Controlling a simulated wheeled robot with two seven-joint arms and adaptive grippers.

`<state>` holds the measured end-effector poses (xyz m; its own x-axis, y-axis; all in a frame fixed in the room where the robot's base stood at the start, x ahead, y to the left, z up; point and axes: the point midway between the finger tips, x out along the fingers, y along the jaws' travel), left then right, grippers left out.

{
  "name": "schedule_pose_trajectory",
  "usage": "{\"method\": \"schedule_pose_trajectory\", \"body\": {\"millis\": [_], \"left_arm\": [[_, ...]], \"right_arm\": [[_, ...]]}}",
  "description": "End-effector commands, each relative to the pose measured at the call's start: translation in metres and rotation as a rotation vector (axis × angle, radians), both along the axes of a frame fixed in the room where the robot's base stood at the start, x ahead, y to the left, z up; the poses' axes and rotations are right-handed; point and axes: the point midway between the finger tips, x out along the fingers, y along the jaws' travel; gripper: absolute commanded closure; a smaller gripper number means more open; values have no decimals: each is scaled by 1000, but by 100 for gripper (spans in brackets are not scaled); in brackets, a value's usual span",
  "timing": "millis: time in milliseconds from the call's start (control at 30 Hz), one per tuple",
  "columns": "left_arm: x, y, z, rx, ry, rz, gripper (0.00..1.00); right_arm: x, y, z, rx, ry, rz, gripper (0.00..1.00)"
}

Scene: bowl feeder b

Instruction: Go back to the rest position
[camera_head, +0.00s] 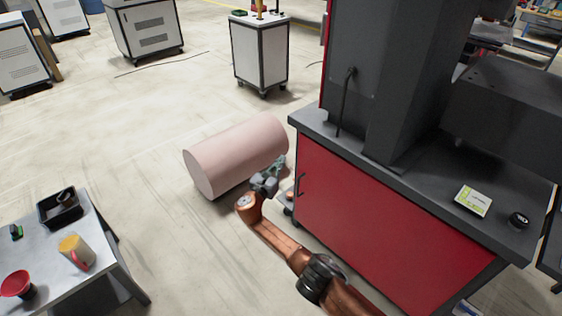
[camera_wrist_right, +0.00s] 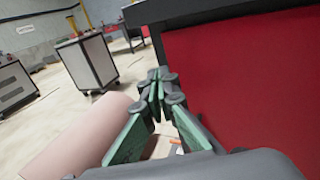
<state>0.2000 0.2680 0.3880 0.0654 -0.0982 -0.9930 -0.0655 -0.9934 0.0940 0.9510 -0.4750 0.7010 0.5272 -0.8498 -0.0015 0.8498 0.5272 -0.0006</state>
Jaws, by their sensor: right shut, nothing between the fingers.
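My right gripper (camera_head: 272,172) reaches forward in the head view, between a pink cylinder and a red cabinet. In the right wrist view its green-padded fingers (camera_wrist_right: 157,90) come together at the tips with nothing between them. The pink cylinder (camera_head: 232,153) lies on the floor just beyond and left of the gripper; it also shows in the right wrist view (camera_wrist_right: 82,135). I cannot tell whether the gripper touches it. My left gripper is in neither view.
The red cabinet (camera_head: 370,215) with a dark grey worktop stands close to the right of my arm. Open floor lies left of the arm.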

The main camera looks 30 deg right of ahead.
Motion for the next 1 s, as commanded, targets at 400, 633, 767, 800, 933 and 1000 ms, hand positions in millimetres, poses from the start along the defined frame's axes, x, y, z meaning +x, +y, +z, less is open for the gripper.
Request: {"method": "schedule_pose_trajectory", "body": {"millis": [400,633,767,800,933,1000], "left_arm": [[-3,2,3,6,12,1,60],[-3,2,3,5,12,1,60],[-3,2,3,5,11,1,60],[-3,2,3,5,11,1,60],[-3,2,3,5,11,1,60],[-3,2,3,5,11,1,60]], "right_arm": [[-15,9,-36,64,-13,3,100],[-88,27,-168,366,-91,-24,100],[-147,41,-241,566,-139,-78,100],[-168,46,-261,628,-155,-101,100],[-240,63,-321,828,-205,-198,100],[-282,72,-349,934,-233,-265,100]]}}
